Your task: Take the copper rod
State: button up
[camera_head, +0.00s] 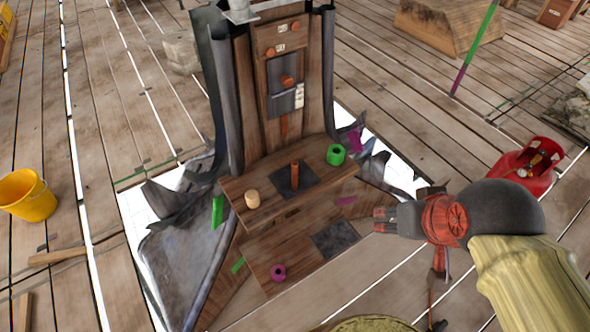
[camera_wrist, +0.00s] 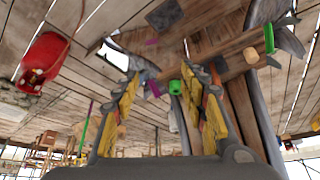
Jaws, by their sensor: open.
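The copper rod (camera_head: 294,175) stands upright on a dark square plate (camera_head: 283,184) on the upper wooden step. A green ring (camera_head: 335,155) is to its right and a pale wooden cylinder (camera_head: 252,199) to its left on the same step. My gripper (camera_head: 382,219) is open and empty, to the right of the step and apart from the rod. In the wrist view, my two yellow-padded fingers (camera_wrist: 160,100) are spread. The green ring (camera_wrist: 175,87) shows between them, and the rod seems partly hidden by the right finger.
A lower step (camera_head: 262,262) holds a magenta ring (camera_head: 279,272) and another dark plate (camera_head: 335,238). A tall wooden back panel (camera_head: 285,80) with dark sheets rises behind the rod. A red gas cylinder (camera_head: 527,168) is at right, a yellow bucket (camera_head: 28,195) at left.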

aim_at(294, 165)
jog(key=z, duration=0.2)
jog(key=j+z, duration=0.35)
jog(key=k+j+z, duration=0.15)
jog(key=j+z, duration=0.15)
jog(key=j, duration=0.15)
jog(key=k+j+z, duration=0.1)
jog(key=j+z, duration=0.25)
jog(key=k+j, duration=0.15)
jog(key=j, duration=0.2)
jog(key=k+j, duration=0.15)
jog(key=j, duration=0.2)
